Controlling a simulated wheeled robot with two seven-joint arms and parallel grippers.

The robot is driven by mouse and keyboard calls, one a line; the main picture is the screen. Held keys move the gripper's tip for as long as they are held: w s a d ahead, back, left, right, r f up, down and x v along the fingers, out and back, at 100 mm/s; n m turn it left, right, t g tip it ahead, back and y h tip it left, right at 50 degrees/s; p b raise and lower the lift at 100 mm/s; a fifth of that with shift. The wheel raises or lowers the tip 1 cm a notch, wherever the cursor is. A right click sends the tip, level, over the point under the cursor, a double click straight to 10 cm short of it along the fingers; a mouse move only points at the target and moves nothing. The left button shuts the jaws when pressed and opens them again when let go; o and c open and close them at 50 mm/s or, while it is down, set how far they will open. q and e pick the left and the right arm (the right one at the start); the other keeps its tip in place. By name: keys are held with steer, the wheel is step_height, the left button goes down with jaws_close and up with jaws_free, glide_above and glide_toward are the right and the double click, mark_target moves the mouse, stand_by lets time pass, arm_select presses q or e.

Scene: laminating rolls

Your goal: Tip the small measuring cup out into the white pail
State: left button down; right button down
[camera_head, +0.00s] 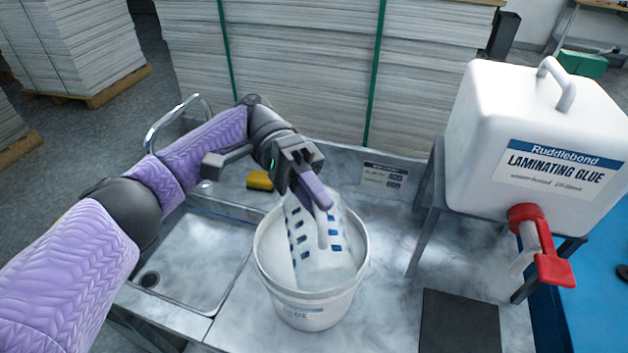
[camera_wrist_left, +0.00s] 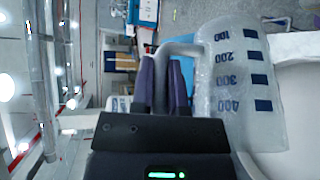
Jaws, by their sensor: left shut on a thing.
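The small measuring cup (camera_head: 313,240) is translucent with blue marks, and it is tilted in and over the mouth of the white pail (camera_head: 312,311). My left gripper (camera_head: 318,199) is shut on the cup's handle, above the pail. In the left wrist view the cup (camera_wrist_left: 233,95) shows marks from 100 to 400, and my left gripper (camera_wrist_left: 166,85) has its fingers close together on the handle. The white pail's wall (camera_wrist_left: 298,90) is at the right there. I cannot tell whether any liquid is in the cup or leaving it. My right gripper is not in view.
A white glue tank (camera_head: 545,130) with a red tap (camera_head: 545,255) stands at the right. A sink (camera_head: 195,265) lies left of the pail. A yellow sponge (camera_head: 260,181) is behind it. A dark mat (camera_head: 460,325) lies at the front right. Stacked sheets (camera_head: 300,70) stand behind the counter.

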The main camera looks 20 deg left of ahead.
arm_select(q)
steer(key=shift+s+d+r+t+y+p, duration=0.1)
steer(key=shift+s+d+t+y+p, duration=0.15)
steer(key=shift+p, duration=0.3)
steer(key=shift+s+d+t+y+p, duration=0.15)
steer(key=shift+s+t+p, duration=0.15)
steer(key=shift+p, duration=0.25)
steer(key=shift+s, duration=0.15)
steer(key=shift+s+p, duration=0.1)
steer(key=shift+p, duration=0.4)
